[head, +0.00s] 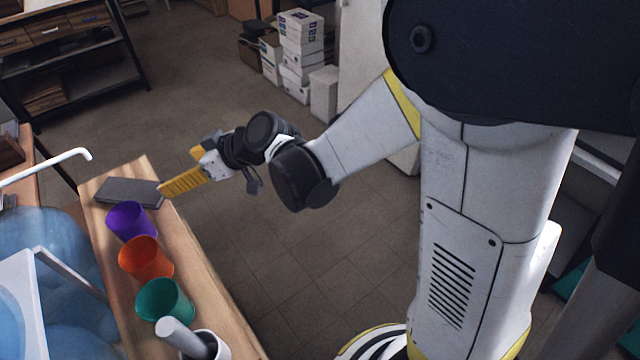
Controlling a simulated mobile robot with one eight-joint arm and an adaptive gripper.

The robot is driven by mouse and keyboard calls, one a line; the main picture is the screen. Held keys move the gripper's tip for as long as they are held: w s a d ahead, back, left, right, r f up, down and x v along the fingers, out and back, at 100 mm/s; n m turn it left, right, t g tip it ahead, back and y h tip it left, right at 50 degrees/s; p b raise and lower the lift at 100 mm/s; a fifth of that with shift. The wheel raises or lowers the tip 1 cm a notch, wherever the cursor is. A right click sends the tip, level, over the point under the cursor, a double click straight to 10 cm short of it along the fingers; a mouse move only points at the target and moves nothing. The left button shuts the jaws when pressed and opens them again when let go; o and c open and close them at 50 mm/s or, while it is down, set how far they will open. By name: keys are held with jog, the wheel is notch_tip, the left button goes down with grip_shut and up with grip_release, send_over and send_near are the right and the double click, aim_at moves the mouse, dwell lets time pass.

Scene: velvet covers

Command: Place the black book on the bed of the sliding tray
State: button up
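The black book (128,192) is a thin, dark grey-black slab lying flat at the far end of a narrow wooden top (210,297). My gripper (177,180) is just right of the book, reaching in from the right. Its yellow ribbed finger overlaps the book's right end in the picture; I cannot tell whether it touches. A second yellow part shows behind, but the gap between the fingers is unclear. A white frame with a raised rail (70,272) stands at the lower left, cut off by the picture edge; I cannot tell whether it is the sliding tray.
Purple (130,222), orange (146,259) and green (165,300) cups line the wooden top near the book. A white cylinder with a grey rod (190,338) stands closest. Blue translucent rounded shapes (45,232) lie to the left. Floor right of the top is open.

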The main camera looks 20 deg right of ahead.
jog(key=s+d+r+m+h, duration=0.2)
jog(key=s+d, duration=0.2)
jog(key=d, duration=0.2)
jog(key=s+d+r+m+h, duration=0.1)
jog(key=s+d+m+h, duration=0.1)
jog(key=s+d, duration=0.3)
jog(key=shift+d+r+m, duration=0.4)
jog(key=shift+d, duration=0.15)
jog(key=shift+o, duration=0.6)
jog(key=s+d+m+h, duration=0.5)
jog(key=s+d, duration=0.6)
jog(key=d, duration=0.1)
jog(key=shift+a, duration=0.1)
